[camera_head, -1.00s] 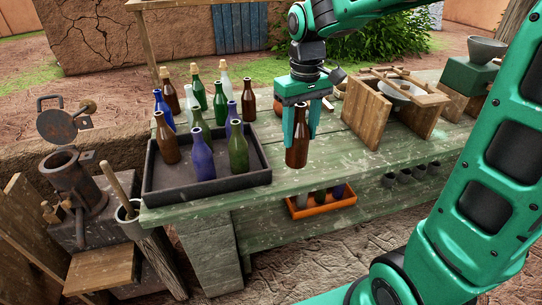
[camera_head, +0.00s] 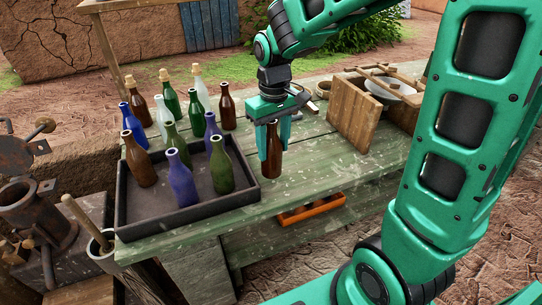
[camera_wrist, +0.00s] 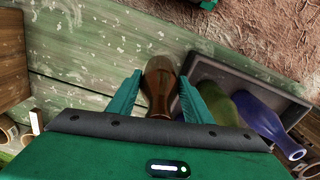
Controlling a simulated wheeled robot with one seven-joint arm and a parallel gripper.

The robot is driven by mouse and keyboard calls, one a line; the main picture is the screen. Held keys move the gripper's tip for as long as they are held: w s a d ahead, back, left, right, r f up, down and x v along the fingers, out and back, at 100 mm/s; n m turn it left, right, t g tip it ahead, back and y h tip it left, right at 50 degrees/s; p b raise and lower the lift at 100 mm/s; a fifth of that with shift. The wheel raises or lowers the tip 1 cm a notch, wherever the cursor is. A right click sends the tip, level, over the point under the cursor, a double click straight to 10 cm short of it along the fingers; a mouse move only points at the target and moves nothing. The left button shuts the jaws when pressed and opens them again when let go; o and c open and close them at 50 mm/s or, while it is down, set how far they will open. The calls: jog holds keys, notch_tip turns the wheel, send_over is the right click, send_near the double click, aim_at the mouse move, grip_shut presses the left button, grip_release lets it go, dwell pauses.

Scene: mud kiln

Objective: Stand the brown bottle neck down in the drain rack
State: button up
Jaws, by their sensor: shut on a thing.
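My gripper (camera_head: 275,147) is shut on a brown bottle (camera_head: 271,164), one finger on each side. The bottle is upright, neck up, over the front part of the green table (camera_head: 325,170), just right of the dark tray. I cannot tell whether its base touches the table. The wrist view shows the bottle (camera_wrist: 160,84) between the fingers (camera_wrist: 161,95), with the tray (camera_wrist: 225,67) to the right. Other brown bottles stand in the tray (camera_head: 140,165) and behind it (camera_head: 227,108). I cannot make out for certain which thing is the drain rack.
The dark tray (camera_head: 122,215) holds several upright bottles, with more bottles behind it. A wooden stand (camera_head: 352,115) with a bowl is at the right. A pot with a stick (camera_head: 102,250) stands at the left.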

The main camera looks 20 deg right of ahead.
aim_at(274, 122)
jog(key=shift+f, duration=1.8)
jog(key=shift+f, duration=0.1)
jog(key=o, duration=1.1)
notch_tip(274, 122, up, 12)
jog(key=shift+r, duration=0.15)
